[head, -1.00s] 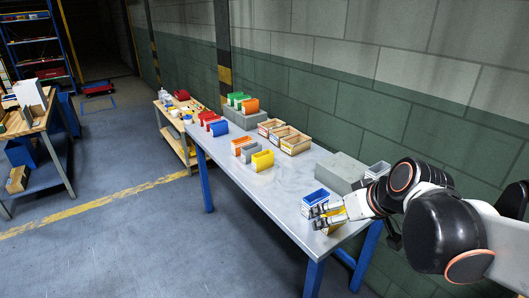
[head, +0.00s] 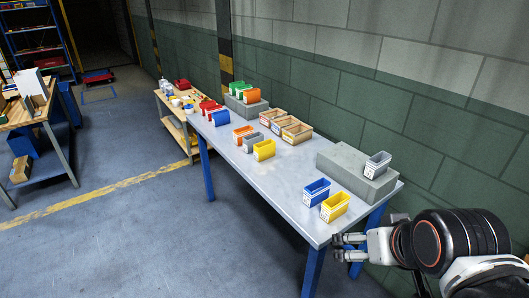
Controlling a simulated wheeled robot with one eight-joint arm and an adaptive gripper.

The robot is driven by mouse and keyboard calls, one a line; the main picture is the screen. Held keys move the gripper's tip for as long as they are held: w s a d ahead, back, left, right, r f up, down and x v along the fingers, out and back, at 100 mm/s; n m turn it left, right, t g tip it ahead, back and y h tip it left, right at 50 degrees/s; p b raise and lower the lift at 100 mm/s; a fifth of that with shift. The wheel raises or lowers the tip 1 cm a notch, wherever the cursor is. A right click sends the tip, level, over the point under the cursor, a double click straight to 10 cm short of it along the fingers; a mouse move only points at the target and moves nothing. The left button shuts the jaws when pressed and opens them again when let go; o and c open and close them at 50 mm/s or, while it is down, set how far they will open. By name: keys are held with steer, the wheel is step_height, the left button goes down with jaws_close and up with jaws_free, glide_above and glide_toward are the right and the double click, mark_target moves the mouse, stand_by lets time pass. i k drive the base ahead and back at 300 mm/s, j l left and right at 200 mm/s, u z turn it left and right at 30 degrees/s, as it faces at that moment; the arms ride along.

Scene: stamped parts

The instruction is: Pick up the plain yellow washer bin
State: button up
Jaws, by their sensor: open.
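Two yellow bins stand on the long grey table. The near yellow bin (head: 335,207) is at the front end, upright, with a pale label on its front. The other yellow bin (head: 264,150) is farther back, near the middle of the table, also with a pale patch on its front. I cannot tell at this size which one is plain. My gripper (head: 336,248) is open and empty, in front of and below the near yellow bin in the picture, by the table's near corner. It is apart from the bin.
A blue bin (head: 316,192) stands just left of the near yellow bin. A grey block (head: 352,170) carrying a grey bin (head: 377,164) is behind them. Wooden boxes (head: 297,134) and an orange bin (head: 243,134) stand farther back. Bare tabletop (head: 285,183) lies between the groups.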

mark_target(263, 150)
steer(key=i, duration=1.25)
steer(key=j+u, duration=0.05)
steer(key=j, duration=0.1)
